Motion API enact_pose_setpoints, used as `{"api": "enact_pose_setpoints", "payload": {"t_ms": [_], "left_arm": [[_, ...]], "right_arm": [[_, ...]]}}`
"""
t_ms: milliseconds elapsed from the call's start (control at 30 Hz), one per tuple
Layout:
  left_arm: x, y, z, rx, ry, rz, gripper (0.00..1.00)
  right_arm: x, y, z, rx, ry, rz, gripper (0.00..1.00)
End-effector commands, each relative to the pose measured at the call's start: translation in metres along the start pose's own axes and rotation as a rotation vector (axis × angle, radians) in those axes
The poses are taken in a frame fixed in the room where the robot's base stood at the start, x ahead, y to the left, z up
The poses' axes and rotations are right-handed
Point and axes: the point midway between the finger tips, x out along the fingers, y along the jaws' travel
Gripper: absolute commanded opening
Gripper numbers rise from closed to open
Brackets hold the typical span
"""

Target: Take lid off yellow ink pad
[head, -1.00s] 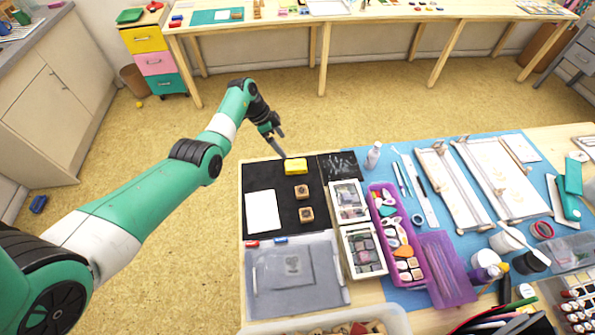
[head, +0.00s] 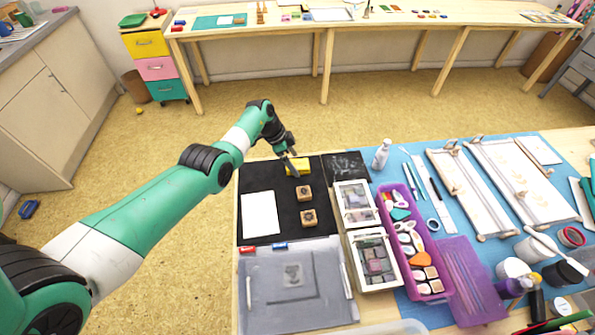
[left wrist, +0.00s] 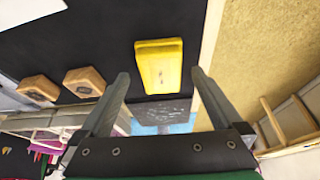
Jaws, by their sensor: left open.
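The yellow ink pad (head: 303,167) lies at the far edge of the black mat (head: 266,178). My right gripper is not in view.
Two wooden stamps (head: 304,193) (head: 308,218) and a white paper sheet (head: 260,213) lie on the mat. White-framed boxes (head: 338,207) and a purple tray (head: 386,213) stand to the right. Floor lies beyond the table's far edge.

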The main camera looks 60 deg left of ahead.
Motion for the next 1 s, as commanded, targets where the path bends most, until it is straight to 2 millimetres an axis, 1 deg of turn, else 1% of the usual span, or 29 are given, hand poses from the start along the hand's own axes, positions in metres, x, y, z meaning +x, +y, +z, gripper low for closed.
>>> {"api": "enact_pose_setpoints", "payload": {"t_ms": [33,233,267,300,367,400,733,1000], "left_arm": [[0.0075,-0.0001,0.0015,0.0,0.0,0.0,1.0],[0.004,-0.0003,-0.0004,0.0,0.0,-0.001,1.0],[0.004,-0.0003,-0.0003,0.0,0.0,-0.001,0.96],[0.004,-0.0003,-0.0003,0.0,0.0,-0.001,0.89],[0.004,-0.0002,-0.0003,0.0,0.0,-0.001,0.78],[0.004,-0.0002,-0.0002,0.0,0.0,0.0,0.71],[0.0041,-0.0002,-0.0001,0.0,0.0,0.0,0.12],[0.0019,-0.0003,-0.0011,0.0,0.0,-0.001,0.12]], "right_arm": [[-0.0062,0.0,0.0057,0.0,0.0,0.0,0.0],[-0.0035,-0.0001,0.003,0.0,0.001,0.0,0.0],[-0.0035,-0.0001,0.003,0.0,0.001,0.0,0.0],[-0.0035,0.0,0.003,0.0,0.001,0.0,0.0],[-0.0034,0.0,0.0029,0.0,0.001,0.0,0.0],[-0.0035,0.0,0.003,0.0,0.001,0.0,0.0],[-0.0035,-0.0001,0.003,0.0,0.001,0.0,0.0],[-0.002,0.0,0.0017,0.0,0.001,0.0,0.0]]}}
